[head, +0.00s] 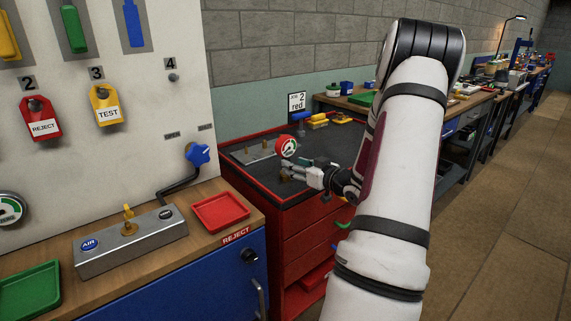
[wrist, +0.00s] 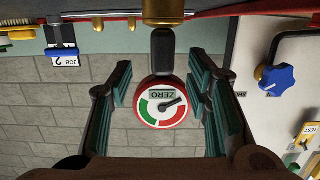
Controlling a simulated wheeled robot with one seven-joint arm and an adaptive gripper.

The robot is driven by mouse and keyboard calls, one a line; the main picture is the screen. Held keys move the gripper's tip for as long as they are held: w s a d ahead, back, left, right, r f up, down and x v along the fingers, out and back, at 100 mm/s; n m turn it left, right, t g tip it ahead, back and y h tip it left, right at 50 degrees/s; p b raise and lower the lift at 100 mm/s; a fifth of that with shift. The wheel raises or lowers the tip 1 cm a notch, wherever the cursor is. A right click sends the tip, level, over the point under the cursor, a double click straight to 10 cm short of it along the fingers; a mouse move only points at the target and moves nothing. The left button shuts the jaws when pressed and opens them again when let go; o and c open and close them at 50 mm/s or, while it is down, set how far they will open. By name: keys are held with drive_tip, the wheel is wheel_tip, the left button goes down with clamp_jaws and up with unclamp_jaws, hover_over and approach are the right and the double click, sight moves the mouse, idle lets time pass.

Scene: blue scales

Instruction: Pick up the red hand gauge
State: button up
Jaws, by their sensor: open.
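The red hand gauge (head: 287,147) has a round red-rimmed dial with a white, green and red face. It stands on the red cabinet's dark top in the head view. In the wrist view the gauge (wrist: 163,103) appears upside down, its dark stem running to a brass fitting (wrist: 165,10). My gripper (head: 288,170) is close to the gauge in the head view. In the wrist view my gripper (wrist: 160,95) is open, with one finger on each side of the gauge.
The red cabinet (head: 315,235) has a dark top with a grey plate (head: 262,150) and yellow items (head: 318,121) towards the back. A red tray (head: 220,212) and a blue-handled valve (head: 198,154) are to the left.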

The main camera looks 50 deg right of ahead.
drive_tip(key=x, duration=0.5)
drive_tip(key=shift+a+f+b, duration=0.1)
drive_tip(key=shift+f+b, duration=0.1)
drive_tip(key=shift+b, duration=0.2)
drive_tip(key=shift+c, duration=0.6)
drive_tip(key=shift+r, duration=0.1)
clamp_jaws()
